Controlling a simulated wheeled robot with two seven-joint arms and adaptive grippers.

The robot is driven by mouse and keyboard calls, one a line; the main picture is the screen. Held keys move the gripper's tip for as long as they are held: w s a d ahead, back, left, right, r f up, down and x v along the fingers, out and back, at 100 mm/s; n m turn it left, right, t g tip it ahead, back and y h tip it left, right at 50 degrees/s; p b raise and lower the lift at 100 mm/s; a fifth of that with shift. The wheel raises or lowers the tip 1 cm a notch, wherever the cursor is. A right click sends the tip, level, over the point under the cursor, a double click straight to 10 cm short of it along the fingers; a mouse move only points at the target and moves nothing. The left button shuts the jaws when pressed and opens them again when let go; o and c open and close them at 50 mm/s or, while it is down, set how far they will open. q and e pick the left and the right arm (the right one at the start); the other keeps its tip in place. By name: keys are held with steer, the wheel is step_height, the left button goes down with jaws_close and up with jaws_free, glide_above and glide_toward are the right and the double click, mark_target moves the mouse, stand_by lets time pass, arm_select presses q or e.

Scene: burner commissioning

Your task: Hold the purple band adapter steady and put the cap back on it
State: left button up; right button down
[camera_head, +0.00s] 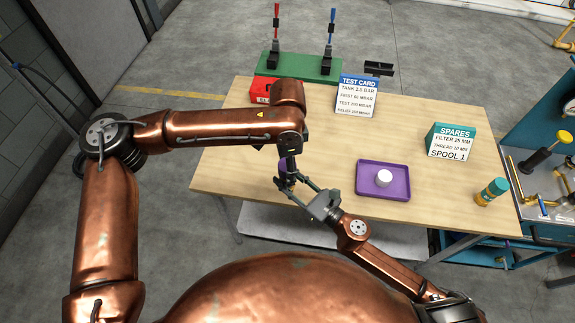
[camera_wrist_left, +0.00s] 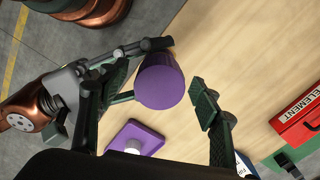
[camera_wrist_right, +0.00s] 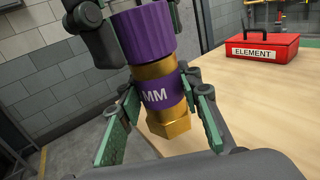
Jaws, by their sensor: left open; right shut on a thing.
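The brass adapter (camera_wrist_right: 168,122) with its purple band (camera_wrist_right: 164,96), lettered "MM", stands nearly upright in the right wrist view. My right gripper (camera_wrist_right: 161,90) is shut on it around the band. The ribbed purple cap (camera_wrist_right: 146,35) sits over the adapter's top end; I cannot tell whether it is tight. My left gripper (camera_wrist_left: 160,84) is open, with its fingers either side of the cap (camera_wrist_left: 162,80), a gap showing on the right side. In the head view both grippers meet near the table's front left edge and mostly hide the adapter.
A purple tray (camera_head: 366,190) with a white cylinder (camera_head: 384,177) lies to the right. A red element box (camera_wrist_right: 262,51), a test card (camera_head: 357,96), a spares sign (camera_head: 452,142) and a teal-and-orange cylinder (camera_head: 492,191) stand on the table (camera_head: 420,115). The table's middle is clear.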

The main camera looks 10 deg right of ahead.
arm_select(q)
step_height(320, 180, up, 12)
arm_select(e)
steer(key=shift+r, duration=0.1)
arm_select(q)
steer(key=shift+f, duration=0.15)
stand_by(0.6)
